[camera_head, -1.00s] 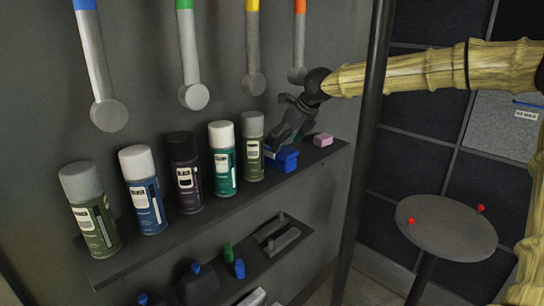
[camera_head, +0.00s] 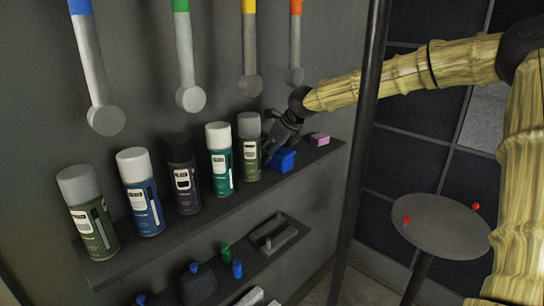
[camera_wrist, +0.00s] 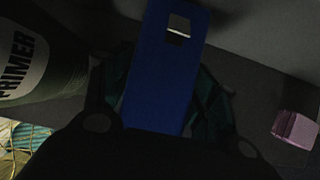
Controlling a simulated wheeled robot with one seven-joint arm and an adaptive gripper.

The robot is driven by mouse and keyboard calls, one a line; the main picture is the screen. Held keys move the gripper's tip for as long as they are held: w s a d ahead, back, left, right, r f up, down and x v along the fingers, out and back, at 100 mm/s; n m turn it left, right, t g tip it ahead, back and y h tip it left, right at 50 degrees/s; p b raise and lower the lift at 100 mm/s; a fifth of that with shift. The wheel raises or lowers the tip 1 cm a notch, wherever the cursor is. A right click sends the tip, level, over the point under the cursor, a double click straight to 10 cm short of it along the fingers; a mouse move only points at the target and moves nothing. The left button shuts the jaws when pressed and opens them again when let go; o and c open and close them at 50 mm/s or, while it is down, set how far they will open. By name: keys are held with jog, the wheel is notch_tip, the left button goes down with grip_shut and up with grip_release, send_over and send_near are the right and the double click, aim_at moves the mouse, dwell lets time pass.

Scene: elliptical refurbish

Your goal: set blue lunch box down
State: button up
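The blue lunch box (camera_head: 283,160) is at the right part of the upper shelf (camera_head: 215,210), just right of the last spray can. In the head view it looks low at the shelf surface, but its full contact is hidden. My gripper (camera_head: 272,150) reaches down to it from the upper right, with a finger showing at its left side. In the wrist view the lunch box (camera_wrist: 160,80) lies between the two dark fingers of my gripper (camera_wrist: 162,95). The fingers are close along both sides; whether they press on it is too dark to tell.
A green spray can (camera_head: 249,148) stands close left of my gripper, with several more cans farther left. A small pink block (camera_head: 319,139) sits to the right. A dark vertical post (camera_head: 360,150) rises beyond the shelf end. A round table (camera_head: 440,228) stands right.

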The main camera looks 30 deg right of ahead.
jog(key=c, duration=0.9)
jog(key=shift+s+d+r, duration=0.2)
jog(key=shift+s+r, duration=0.15)
jog(key=shift+r, duration=0.1)
jog(key=shift+s+d+r+b, duration=0.15)
jog(key=shift+s+d+r, duration=0.8)
jog(key=shift+s, duration=1.15)
jog(key=shift+s+d+r+b, duration=0.15)
jog(key=shift+s+d+r, duration=0.3)
jog(key=shift+s+r, duration=1.3)
jog(key=shift+s+d+r+b, duration=0.15)
jog(key=shift+s+d+r, duration=0.65)
jog(key=shift+s, duration=1.6)
